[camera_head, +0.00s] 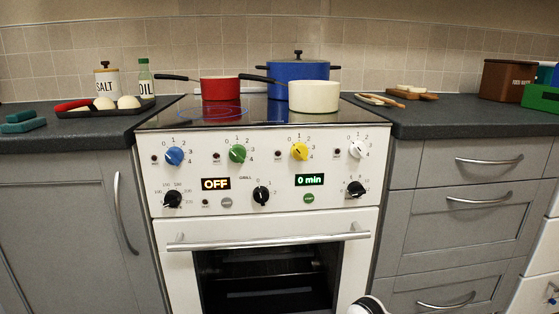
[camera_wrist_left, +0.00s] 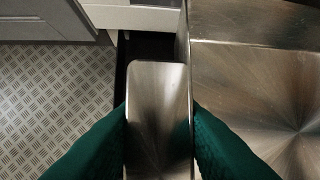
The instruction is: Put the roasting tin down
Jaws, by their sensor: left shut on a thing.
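The roasting tin (camera_wrist_left: 245,75) is bare shiny steel and fills the right of the left wrist view; the part of its inside that shows is empty. My left gripper (camera_wrist_left: 160,108), with green fingers, is shut on the tin's steel handle (camera_wrist_left: 158,90), one finger on each side. The tin and my left gripper do not show in the head view.
The hob (camera_head: 255,112) holds a red pan (camera_head: 220,90), a blue pot (camera_head: 290,72) and a cream pan (camera_head: 314,97). The left worktop (camera_head: 75,130) carries a dark tray, salt and oil. The right worktop (camera_head: 430,118) has boards and boxes, with bare room in front.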

